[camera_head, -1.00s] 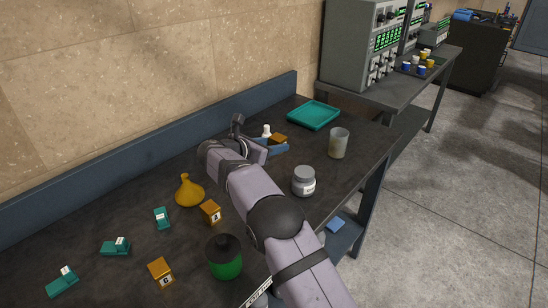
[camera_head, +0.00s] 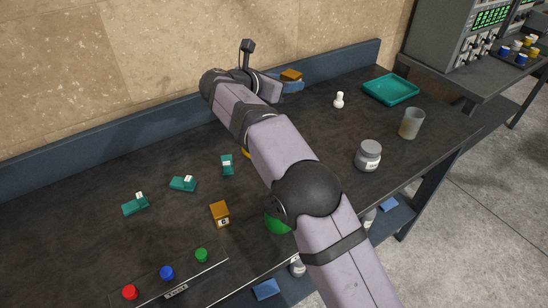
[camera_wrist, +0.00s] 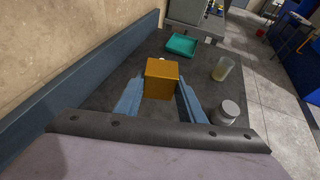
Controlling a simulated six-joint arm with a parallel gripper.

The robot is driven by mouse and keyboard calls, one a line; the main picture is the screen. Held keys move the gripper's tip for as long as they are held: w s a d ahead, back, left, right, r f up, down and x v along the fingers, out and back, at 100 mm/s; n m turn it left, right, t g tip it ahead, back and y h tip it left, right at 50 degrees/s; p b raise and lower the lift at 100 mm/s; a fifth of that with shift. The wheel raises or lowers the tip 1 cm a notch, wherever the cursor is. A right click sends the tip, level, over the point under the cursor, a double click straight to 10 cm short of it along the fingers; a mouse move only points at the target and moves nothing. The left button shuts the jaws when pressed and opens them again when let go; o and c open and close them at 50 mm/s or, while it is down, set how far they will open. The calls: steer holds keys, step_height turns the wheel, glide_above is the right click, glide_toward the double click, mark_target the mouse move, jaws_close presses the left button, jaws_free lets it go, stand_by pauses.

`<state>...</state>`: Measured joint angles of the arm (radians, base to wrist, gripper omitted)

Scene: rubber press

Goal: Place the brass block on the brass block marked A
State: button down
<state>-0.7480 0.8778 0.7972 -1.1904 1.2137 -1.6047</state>
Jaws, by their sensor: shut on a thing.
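My gripper (camera_head: 286,82) is near the back ledge in the head view, with its blue fingers shut on a plain brass block (camera_head: 291,74). The block also shows between the fingers in the wrist view (camera_wrist: 162,78), above the dark tabletop. Another brass block (camera_head: 220,214) stands on the table left of my arm, with a light label on its front. The letter on it is too small to read surely.
Teal blocks (camera_head: 183,183) with white tags stand at the left. A green container (camera_head: 278,222) and a yellow thing (camera_head: 246,153) are partly behind my arm. A white bottle (camera_head: 339,100), teal tray (camera_head: 391,89), cup (camera_head: 411,123) and grey jar (camera_head: 368,155) are right. Buttons (camera_head: 167,273) line the front.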

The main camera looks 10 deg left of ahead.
steer(key=s+a+r+n+t+y+p, duration=0.1)
steer(key=s+a+r+n+y+p, duration=0.15)
steer(key=s+a, duration=0.55)
steer(key=s+d+f+m+h, duration=0.1)
steer(key=s+d+f, duration=0.5)
steer(key=f, duration=0.1)
steer(key=shift+f+b, duration=0.35)
steer(key=shift+b, duration=0.05)
steer(key=shift+m+h, duration=0.25)
steer(key=shift+m, duration=0.1)
steer(key=shift+d+f+p, duration=0.1)
steer(key=shift+f+p, duration=0.75)
steer(key=shift+f, duration=4.15)
